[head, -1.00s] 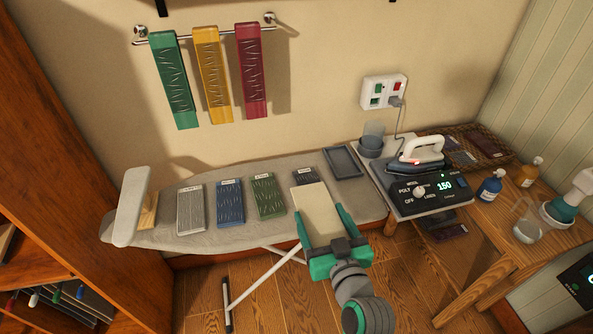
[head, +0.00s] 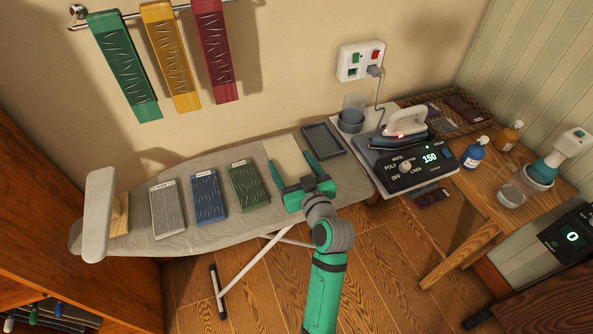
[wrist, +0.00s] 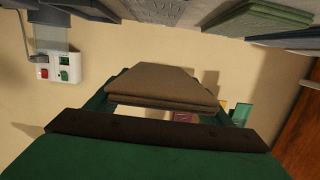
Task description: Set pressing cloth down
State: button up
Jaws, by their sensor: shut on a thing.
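The beige pressing cloth (head: 287,155) is held between the two green fingers of my gripper (head: 291,162). It lies over the part of the ironing board (head: 190,232) between the green folded cloth and the grey tray, and hides the dark folded piece there. The wrist view shows the pressing cloth (wrist: 165,84) as a thick, flat, folded slab between the fingers. I cannot tell whether it touches what is under it. Grey (head: 167,208), blue (head: 207,196) and green (head: 248,185) labelled folded cloths lie in a row on the board.
An empty grey tray (head: 323,139) lies just right of the pressing cloth. The iron (head: 400,132) stands on its station (head: 412,166) further right, its cord running to the wall socket (head: 360,62). Blue (head: 474,153) and amber (head: 508,136) bottles stand on the wooden table.

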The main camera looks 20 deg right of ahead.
aim_at(293, 165)
jog(key=w+f, duration=0.1)
jog(key=w+d+f, duration=0.1)
jog(key=f, duration=0.1)
jog(key=w+f, duration=0.2)
jog(key=shift+d, duration=0.3)
jog(key=f, duration=0.3)
jog(key=shift+s+d, duration=0.15)
jog(key=shift+d, duration=0.2)
jog(key=shift+a+f, duration=0.15)
jog(key=shift+a, duration=0.4)
jog(key=o, duration=1)
jog(key=shift+d, duration=0.2)
jog(key=shift+o, duration=0.2)
